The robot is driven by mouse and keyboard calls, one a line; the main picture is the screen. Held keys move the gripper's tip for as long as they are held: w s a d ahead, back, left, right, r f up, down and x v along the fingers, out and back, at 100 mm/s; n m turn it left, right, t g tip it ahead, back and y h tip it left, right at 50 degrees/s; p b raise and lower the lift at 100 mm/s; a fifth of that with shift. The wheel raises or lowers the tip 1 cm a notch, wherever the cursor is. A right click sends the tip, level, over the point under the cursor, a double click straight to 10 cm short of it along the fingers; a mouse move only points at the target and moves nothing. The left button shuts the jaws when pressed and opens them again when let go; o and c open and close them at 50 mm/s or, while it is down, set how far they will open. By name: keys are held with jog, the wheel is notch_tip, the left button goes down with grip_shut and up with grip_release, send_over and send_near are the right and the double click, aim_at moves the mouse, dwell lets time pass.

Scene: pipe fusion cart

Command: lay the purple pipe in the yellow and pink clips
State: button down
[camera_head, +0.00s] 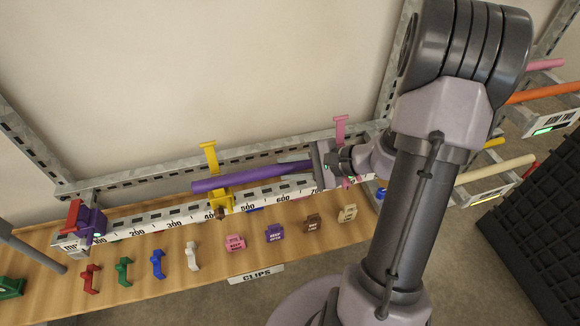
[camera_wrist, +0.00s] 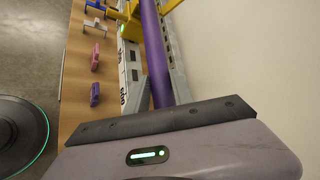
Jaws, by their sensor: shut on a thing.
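The purple pipe (camera_head: 240,178) lies roughly along the white ruled rail, its left end free. My gripper (camera_head: 322,166) is shut on it toward its right end. The pipe also runs away from my gripper in the wrist view (camera_wrist: 156,55). The yellow clip (camera_head: 221,201) stands on the rail with its arm raised open. The pipe crosses at this clip, between base and raised arm; I cannot tell whether it is seated. The pink clip's raised arm (camera_head: 341,128) shows behind my gripper, its base mostly hidden. The yellow clip shows beside the pipe in the wrist view (camera_wrist: 130,22).
A purple clamp with a red top (camera_head: 92,222) sits at the rail's left end. Several loose clips, including a white one (camera_head: 192,256), stand on the wooden shelf (camera_head: 150,284). Other pipes lie on a rack at right, near a black crate (camera_head: 535,215). A wall is behind.

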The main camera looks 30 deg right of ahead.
dwell(0.3)
jog(key=c, duration=1)
grip_release()
jog(key=p+v, duration=0.4)
jog(key=v, duration=1.3)
jog(key=s+a+r+n+g+h+b, duration=0.1)
jog(key=a+n, duration=0.3)
jog(key=a, duration=0.4)
jog(key=s+a+r+n+g+h+b, duration=0.1)
jog(key=a+r+n+h+b, duration=0.1)
jog(key=a, duration=0.7)
jog(key=s+a+r+n+g+h+b, duration=0.1)
jog(key=s+a+r+n+h+b, duration=0.1)
jog(key=a+n+b, duration=0.2)
jog(key=shift+s+a+n+g+h, duration=0.15)
jog(key=shift+a+n, duration=0.6)
jog(key=shift+a, duration=0.6)
jog(key=shift+w+a+n+g+h, duration=0.15)
jog(key=shift+a+n, duration=0.6)
jog(key=shift+a, duration=0.6)
jog(key=shift+s, duration=0.1)
